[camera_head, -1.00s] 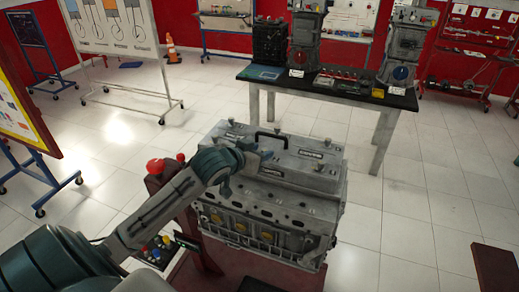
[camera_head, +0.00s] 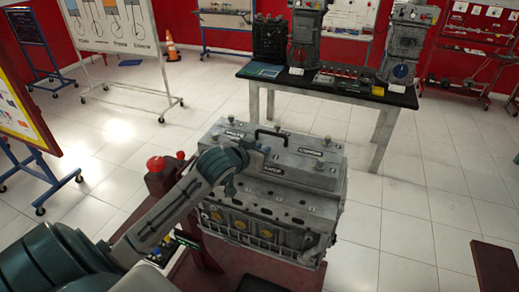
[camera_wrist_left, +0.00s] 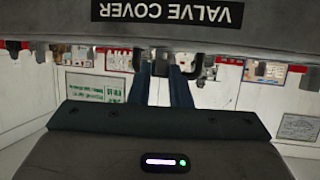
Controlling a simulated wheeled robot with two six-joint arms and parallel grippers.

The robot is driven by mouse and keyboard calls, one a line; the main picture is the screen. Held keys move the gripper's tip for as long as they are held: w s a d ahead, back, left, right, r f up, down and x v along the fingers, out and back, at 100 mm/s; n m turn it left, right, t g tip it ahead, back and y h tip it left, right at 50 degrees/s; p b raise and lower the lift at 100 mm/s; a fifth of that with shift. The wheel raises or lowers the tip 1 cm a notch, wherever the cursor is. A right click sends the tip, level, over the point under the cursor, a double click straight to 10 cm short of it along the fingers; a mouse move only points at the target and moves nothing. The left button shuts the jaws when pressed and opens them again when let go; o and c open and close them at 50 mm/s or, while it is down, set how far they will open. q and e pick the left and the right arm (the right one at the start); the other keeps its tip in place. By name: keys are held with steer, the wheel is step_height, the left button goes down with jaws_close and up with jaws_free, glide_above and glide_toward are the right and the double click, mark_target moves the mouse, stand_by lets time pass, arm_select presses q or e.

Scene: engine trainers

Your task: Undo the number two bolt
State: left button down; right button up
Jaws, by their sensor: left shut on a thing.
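The grey engine (camera_head: 262,225) stands on a red stand, with a lighter valve cover (camera_head: 300,172) on top. Small bolts stick up from the cover, one at its back left (camera_head: 230,122) and one at its right (camera_head: 327,141). My left gripper (camera_head: 258,150) is low over the left part of the cover, partly hidden by its own wrist. I cannot read a bolt number. My right gripper is not in view.
A black carrying handle (camera_head: 270,135) arches over the cover close to the left gripper. A red button (camera_head: 156,163) stands left of the engine. A table (camera_head: 330,88) with engine parts is behind, with clear floor (camera_head: 405,190) to the right.

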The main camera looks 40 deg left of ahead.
arm_select(q)
steer(key=n+y, duration=0.1)
steer(key=y, duration=0.1)
steer(key=d+n+g+y, duration=0.1)
steer(key=n+y, duration=0.1)
steer(key=shift+n, duration=0.3)
steer(key=shift+w+d+n+g+y, duration=0.1)
steer(key=shift+n+g+y, duration=0.3)
steer(key=shift+n+y, duration=0.4)
steer(key=shift+w+d+n+g+y, duration=0.1)
steer(key=shift+n+g+y, duration=0.3)
steer(key=shift+n+y, duration=0.6)
steer(key=shift+y, duration=0.1)
steer(key=c, duration=1.3)
jaws_free()
steer(key=shift+c, duration=0.2)
